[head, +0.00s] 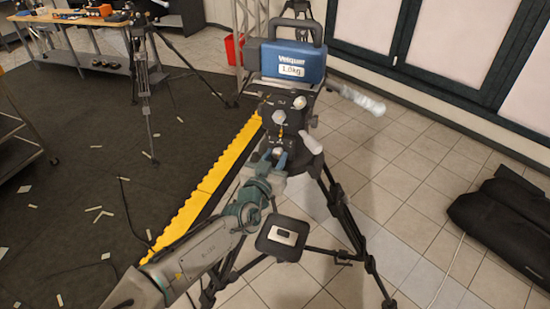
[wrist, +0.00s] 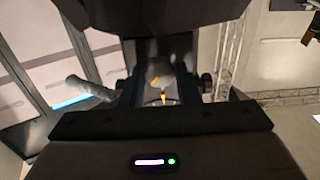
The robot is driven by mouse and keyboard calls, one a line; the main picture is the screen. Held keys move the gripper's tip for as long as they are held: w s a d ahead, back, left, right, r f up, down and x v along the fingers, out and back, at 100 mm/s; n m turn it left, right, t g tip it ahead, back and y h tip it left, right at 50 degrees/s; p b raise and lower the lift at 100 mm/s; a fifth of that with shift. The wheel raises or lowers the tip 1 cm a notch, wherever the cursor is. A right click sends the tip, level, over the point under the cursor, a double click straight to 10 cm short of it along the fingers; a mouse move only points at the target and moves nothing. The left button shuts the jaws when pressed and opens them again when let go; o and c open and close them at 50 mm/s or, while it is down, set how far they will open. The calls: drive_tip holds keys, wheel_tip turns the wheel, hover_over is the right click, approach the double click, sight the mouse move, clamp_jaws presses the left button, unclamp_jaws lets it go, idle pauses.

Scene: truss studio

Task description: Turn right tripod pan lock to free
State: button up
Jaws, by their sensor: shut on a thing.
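The right tripod (head: 341,211) stands near me on its black legs, with a blue-and-black weight block labelled 1.0kg on top. Its head carries several pale knobs and a small orange mark (head: 281,133). My gripper (head: 279,154) reaches up to the low front of the head and is shut on a small grey knob, taken to be the pan lock (head: 279,151). In the wrist view, the grey knob (wrist: 160,72) with orange marks lies between my fingers (wrist: 160,92). The fingers partly hide it, so its exact turn position is unclear.
A pale-gripped pan handle (head: 357,98) sticks out right of the head. A second tripod (head: 143,90) stands on the dark carpet at left. A yellow toothed strip (head: 222,165) runs along the carpet edge.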

drive_tip(key=shift+n, duration=0.3)
drive_tip(key=n, duration=0.3)
drive_tip(key=shift+n+b, duration=0.3)
drive_tip(key=shift+b, duration=0.05)
drive_tip(key=n, duration=0.4)
drive_tip(key=shift+r, duration=0.1)
drive_tip(key=n, duration=0.5)
drive_tip(key=shift+a+n, duration=0.1)
drive_tip(key=shift+n, duration=2.2)
drive_tip(key=o, duration=1)
drive_tip(key=shift+w, duration=0.1)
drive_tip(key=shift+c, duration=0.2)
